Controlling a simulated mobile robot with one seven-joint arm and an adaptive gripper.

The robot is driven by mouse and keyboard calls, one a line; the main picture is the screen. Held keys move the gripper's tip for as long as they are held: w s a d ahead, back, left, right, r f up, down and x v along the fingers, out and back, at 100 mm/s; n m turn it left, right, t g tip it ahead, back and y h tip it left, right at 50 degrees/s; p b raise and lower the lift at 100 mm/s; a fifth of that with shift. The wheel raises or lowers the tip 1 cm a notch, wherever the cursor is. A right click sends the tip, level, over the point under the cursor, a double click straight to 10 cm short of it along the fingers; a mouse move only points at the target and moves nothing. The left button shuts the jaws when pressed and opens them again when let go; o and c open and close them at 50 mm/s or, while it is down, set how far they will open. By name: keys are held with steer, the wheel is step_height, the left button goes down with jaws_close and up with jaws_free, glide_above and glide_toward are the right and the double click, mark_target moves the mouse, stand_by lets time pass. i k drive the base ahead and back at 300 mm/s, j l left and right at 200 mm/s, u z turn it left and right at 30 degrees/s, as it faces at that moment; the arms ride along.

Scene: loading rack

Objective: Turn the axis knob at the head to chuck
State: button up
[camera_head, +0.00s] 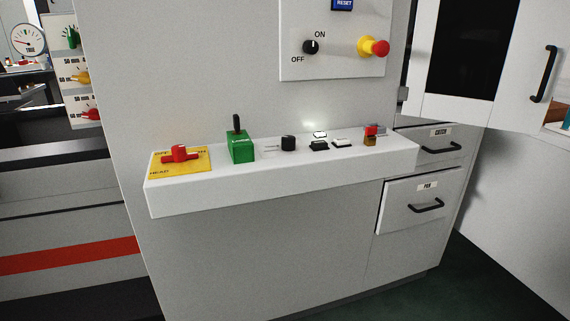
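The likely axis knob is a red knob (180,154) on a yellow plate (166,166) at the left end of the white control shelf. The word HEAD shows at the plate's front left corner; other lettering along its back edge is partly hidden by the knob and too small to read, so I cannot make out the word chuck. The knob's handle lies roughly left to right, but I cannot tell which label it points to. My gripper is not in view.
The shelf (280,184) also bears a green box with a black lever (240,147), a black knob (288,143), several buttons and a small red-topped switch (370,134). Above are an ON/OFF knob (310,47) and a red emergency button (379,48). A drawer (420,208) stands slightly out.

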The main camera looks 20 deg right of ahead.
mark_target(287, 141)
steer(key=i+l+u, duration=0.15)
steer(key=l, duration=0.15)
steer(key=i+l+u, duration=0.1)
steer(key=l, duration=0.2)
steer(key=i+l+u, duration=0.15)
steer(key=l, duration=0.2)
steer(key=i+l+u, duration=0.15)
steer(key=l, duration=0.2)
steer(key=k+j, duration=0.05)
